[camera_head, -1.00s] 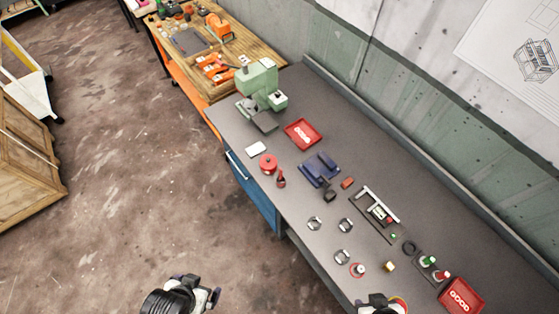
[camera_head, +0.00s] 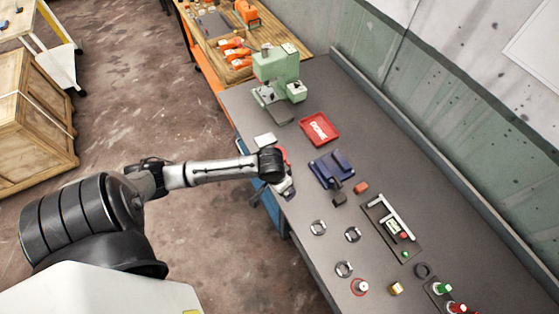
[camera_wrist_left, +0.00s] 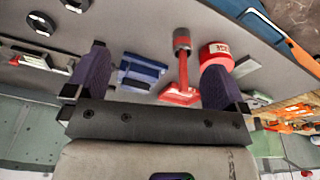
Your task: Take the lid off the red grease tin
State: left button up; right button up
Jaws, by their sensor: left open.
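The red grease tin (camera_wrist_left: 214,55) stands on the bench, a round red tin with a pale label, partly behind one finger in the left wrist view. My left gripper (camera_head: 284,189) is open near the bench's front edge, beside the tin. In the left wrist view its two dark fingers (camera_wrist_left: 156,62) are spread, with nothing held between them. Whether the lid is seated is too small to tell. My right gripper is out of view.
A red-handled tool with a grey end (camera_wrist_left: 182,58) lies close beside the tin. Metal rings lie nearer; the bench's back strip is clear.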

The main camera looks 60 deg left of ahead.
pick_arm(q)
jog(key=w+a+n+y+b, duration=0.1)
jog(key=w+a+n+b, duration=0.45)
jog(key=a, duration=1.05)
jog(key=shift+n+g, duration=0.3)
jog(key=shift+n, duration=0.15)
jog(key=w+f, duration=0.1)
jog(key=f, duration=0.1)
jog(key=w+f, duration=0.1)
jog(key=f, duration=0.1)
jog(key=w+a+f+p, duration=0.1)
jog(key=f, duration=0.1)
jog(key=shift+w+a, duration=0.1)
jog(key=shift+w, duration=0.15)
jog(key=shift+w+a+f, duration=0.15)
jog(key=shift+w+f, duration=0.05)
jog(key=shift+f, duration=0.8)
jog(key=shift+w+a+f, duration=0.1)
jog(key=shift+w+f, duration=0.05)
jog(key=shift+f, duration=0.9)
jog(key=shift+w+a+f, duration=0.15)
jog(key=shift+w+f, duration=0.05)
jog(key=shift+f, duration=0.8)
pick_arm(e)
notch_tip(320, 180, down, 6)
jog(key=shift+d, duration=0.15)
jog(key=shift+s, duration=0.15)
